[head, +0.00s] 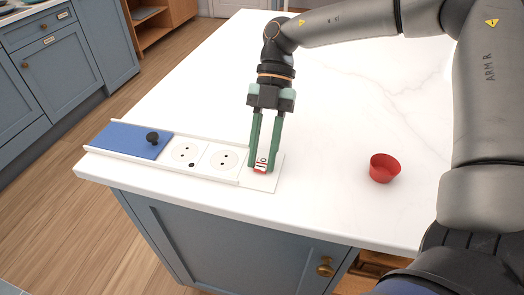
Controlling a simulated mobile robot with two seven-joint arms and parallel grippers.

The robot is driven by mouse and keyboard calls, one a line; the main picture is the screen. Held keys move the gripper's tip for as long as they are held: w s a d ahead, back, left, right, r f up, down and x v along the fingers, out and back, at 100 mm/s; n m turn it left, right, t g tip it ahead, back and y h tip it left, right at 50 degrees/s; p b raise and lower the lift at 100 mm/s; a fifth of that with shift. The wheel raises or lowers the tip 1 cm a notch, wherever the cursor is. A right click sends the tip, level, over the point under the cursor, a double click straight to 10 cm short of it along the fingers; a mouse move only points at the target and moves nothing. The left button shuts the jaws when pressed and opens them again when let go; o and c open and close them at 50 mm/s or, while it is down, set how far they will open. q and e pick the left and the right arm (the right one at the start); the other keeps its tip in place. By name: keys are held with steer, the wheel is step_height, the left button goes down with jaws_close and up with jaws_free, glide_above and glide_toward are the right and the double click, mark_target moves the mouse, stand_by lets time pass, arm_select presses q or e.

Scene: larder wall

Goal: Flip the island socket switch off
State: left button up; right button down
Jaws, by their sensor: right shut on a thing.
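The island socket unit (242,178) is a white strip lying on the island top near its front left corner. It has two round sockets (188,153) and a blue sliding cover (131,138) with a black knob at its left. The switch (262,166) is at its right end, white with marks and a red part showing low down. My right gripper (263,168) points down there, its green fingers on either side of the switch and shut on it. The fingers hide the switch's sides, and I cannot tell its exact position. My left gripper is out of view.
A small red cup (384,168) stands on the white island top (340,120), right of the socket unit. The top between and behind them is clear. Blue cabinets (75,67) stand across the wooden floor at left.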

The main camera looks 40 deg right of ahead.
steer(key=shift+y, duration=0.3)
steer(key=c, duration=0.9)
jaws_free()
steer(key=shift+d, duration=0.1)
steer(key=p+v, duration=0.1)
steer(key=v, duration=1.1)
steer(key=shift+w+d+r, duration=0.1)
steer(key=shift+w+r, duration=0.05)
steer(key=shift+w, duration=0.05)
